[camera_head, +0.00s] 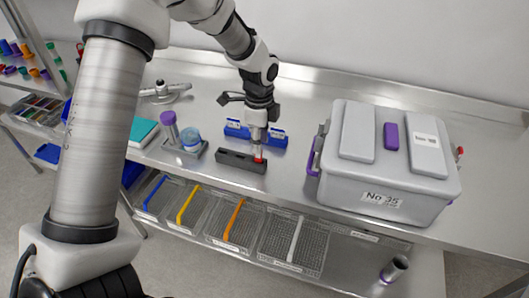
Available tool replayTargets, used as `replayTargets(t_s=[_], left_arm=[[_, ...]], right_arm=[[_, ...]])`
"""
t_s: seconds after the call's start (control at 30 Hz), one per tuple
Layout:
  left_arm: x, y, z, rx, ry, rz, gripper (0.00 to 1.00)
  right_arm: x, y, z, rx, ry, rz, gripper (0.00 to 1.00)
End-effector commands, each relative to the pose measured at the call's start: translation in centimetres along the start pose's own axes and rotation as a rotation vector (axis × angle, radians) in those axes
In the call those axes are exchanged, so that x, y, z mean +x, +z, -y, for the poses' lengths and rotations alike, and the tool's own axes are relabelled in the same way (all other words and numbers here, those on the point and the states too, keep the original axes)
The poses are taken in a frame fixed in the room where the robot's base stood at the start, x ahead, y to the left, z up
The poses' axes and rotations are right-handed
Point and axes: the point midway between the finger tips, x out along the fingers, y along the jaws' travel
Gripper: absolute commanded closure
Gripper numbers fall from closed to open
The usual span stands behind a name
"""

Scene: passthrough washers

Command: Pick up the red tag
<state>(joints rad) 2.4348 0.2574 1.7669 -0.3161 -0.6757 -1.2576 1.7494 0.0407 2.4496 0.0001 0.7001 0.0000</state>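The small red tag (260,161) shows at the right end of a dark block (236,160) on the steel table. My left gripper (257,153) points down from above, with its fingertips right at the tag and partly covering it. The fingers look close together, but I cannot tell whether they are closed on the tag or just around it. My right gripper is not in view.
Blue holders (238,130) stand just behind the dark block. A grey lidded case (385,165) labelled No 35 stands to the right. A grey stand (184,149) with a purple-topped item and a blue-lidded jar is to the left. Wire baskets (240,225) sit below.

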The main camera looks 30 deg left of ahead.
Motion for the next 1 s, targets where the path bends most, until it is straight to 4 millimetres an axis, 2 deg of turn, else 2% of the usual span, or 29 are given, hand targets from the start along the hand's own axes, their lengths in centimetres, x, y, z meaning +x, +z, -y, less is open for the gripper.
replayTargets(t_s=[0.13, 0.27, 0.5, 0.63, 1.0], left_arm=[[2.2, 0.1, 0.3, -0.002, 0.005, 0.0, 0.62], [4.4, 0.1, 0.3, -0.003, 0.004, 0.0, 0.62], [4.9, 0.1, 0.4, -0.003, 0.0, -0.001, 0.62], [4.9, 0.1, 0.4, -0.003, 0.0, -0.001, 0.98], [4.9, 0.1, 0.4, -0.003, 0.0, -0.001, 1.0]], right_arm=[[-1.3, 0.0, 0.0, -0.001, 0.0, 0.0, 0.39], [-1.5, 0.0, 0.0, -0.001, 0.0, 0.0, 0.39], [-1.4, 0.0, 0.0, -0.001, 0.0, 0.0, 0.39], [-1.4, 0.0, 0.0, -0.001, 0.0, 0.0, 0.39], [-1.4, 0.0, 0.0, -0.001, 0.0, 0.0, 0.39]])
